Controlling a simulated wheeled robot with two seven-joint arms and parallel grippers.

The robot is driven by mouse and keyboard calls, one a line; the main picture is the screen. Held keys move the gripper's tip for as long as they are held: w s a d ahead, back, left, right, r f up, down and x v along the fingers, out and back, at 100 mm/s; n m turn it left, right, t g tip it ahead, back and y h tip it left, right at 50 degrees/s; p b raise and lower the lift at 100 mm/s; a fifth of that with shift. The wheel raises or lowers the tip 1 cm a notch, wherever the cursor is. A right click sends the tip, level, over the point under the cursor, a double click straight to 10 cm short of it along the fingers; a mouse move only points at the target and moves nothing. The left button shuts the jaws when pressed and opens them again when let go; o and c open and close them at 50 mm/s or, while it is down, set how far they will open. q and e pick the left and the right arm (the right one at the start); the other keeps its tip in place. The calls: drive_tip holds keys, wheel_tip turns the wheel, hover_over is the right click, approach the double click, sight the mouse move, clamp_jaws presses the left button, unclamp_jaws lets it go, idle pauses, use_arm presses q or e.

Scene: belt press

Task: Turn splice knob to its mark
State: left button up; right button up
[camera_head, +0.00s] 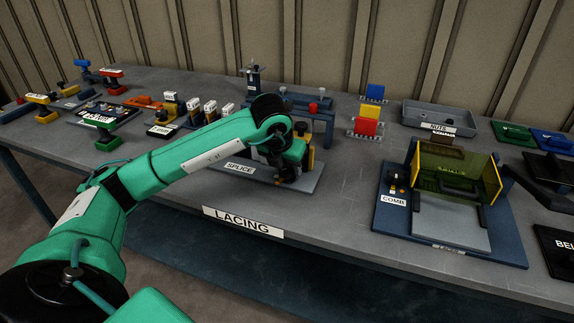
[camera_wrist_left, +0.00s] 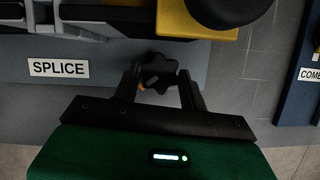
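The splice knob (camera_wrist_left: 159,76) is a small black lobed knob in the left wrist view, with an orange mark at its lower left. It sits at the edge of the grey splice station, right of the SPLICE label (camera_wrist_left: 58,68). My left gripper (camera_wrist_left: 162,82) has its two dark fingers on either side of the knob. Whether both fingers press on it is too dark to tell. In the head view my left gripper (camera_head: 288,172) is low over the splice station plate (camera_head: 305,180), and the arm hides part of the station. My right gripper is not in view.
The COMB station (camera_head: 440,240) with a yellow clear guard stands to the right. A grey NUTS tray (camera_head: 440,118) and red, yellow and blue blocks (camera_head: 368,112) are behind. Labelled tools crowd the left. The table front by the LACING label (camera_head: 242,221) is clear.

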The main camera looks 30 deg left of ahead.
use_arm(q)
drive_tip(key=shift+a+f+m+h+b, duration=0.1)
drive_tip(key=shift+m+h+b, duration=0.2)
drive_tip(key=shift+m+b, duration=0.45)
drive_tip(key=shift+m+h+b, duration=0.4)
drive_tip(key=shift+m+b, duration=0.1)
drive_tip(key=shift+m, duration=0.65)
drive_tip(key=shift+a+m+h+b, duration=0.1)
drive_tip(key=shift+m+h+b, duration=0.25)
drive_tip(key=shift+m, duration=0.65)
drive_tip(key=shift+m+g+h, duration=0.3)
drive_tip(key=shift+m+h, duration=0.15)
drive_tip(key=shift+m, duration=0.55)
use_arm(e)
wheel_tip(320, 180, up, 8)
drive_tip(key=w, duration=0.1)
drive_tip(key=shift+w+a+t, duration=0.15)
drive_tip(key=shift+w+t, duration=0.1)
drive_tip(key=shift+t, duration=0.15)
use_arm(q)
drive_tip(key=shift+w, duration=0.1)
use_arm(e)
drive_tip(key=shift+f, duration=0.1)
use_arm(q)
drive_tip(key=o, duration=1)
